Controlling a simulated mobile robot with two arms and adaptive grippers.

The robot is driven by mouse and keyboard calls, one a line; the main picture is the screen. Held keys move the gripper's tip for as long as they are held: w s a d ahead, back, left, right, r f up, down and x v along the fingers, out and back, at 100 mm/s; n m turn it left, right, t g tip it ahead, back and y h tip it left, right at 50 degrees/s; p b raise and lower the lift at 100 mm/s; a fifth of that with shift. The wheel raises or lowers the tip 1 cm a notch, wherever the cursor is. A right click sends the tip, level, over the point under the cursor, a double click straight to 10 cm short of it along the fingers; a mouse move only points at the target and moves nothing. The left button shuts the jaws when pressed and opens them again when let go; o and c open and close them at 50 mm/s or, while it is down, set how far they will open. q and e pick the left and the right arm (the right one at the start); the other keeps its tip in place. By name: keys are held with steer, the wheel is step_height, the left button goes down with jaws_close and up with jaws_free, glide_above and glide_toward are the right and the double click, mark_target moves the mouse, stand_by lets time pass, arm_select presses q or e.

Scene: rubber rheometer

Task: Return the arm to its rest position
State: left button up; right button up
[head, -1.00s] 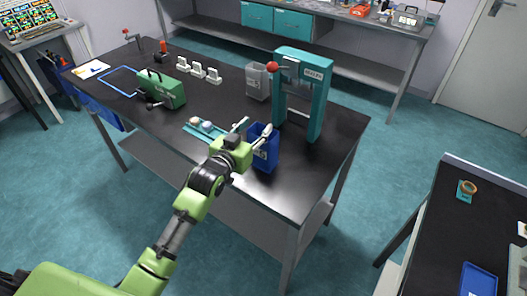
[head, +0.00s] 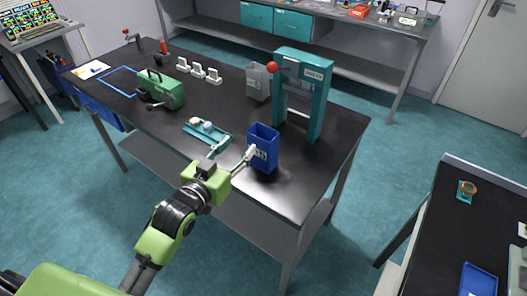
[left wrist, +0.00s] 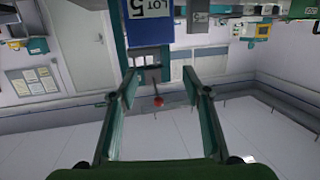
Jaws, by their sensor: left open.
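My left gripper (head: 234,151) is open and empty, with its two fingers spread, at the front edge of the black table (head: 230,110). Its fingertips point toward the blue bin (head: 264,140) and the teal tray (head: 222,137). The right fingertip appears close to the bin's left side; I cannot tell whether they touch. In the left wrist view both fingers (left wrist: 159,75) stand apart with nothing between them, and the blue bin (left wrist: 150,30) with its LOT label shows upside down beyond the tips. My right gripper is in neither view.
A teal press frame (head: 316,105) with a red knob stands behind the bin, beside a grey bin (head: 258,82). A green device (head: 163,88) and several white holders (head: 206,73) stand farther left. Another black table (head: 440,220) is at right. Open floor lies in front.

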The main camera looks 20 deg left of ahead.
arm_select(q)
steer(key=shift+s+r, duration=0.1)
steer(key=shift+s, duration=0.3)
steer(key=s+d+f+g+y, duration=0.1)
steer(key=s+f+g+y, duration=0.1)
steer(key=s+f+g, duration=0.95)
steer(key=s+f, duration=0.3)
steer(key=s, duration=0.5)
steer(key=s+f+g, duration=0.1)
steer(key=s+f, duration=0.2)
steer(key=s, duration=0.6)
step_height(320, 180, down, 29)
steer(key=s+g+b, duration=0.1)
steer(key=s+b, duration=0.1)
steer(key=s+a+f+g, duration=0.1)
steer(key=s+a+f, duration=0.1)
steer(key=s+f, duration=1.4)
steer(key=shift+s+a+f+m+y+b, duration=0.2)
steer(key=shift+a+f+m+y+b, duration=0.1)
steer(key=shift+b, duration=0.15)
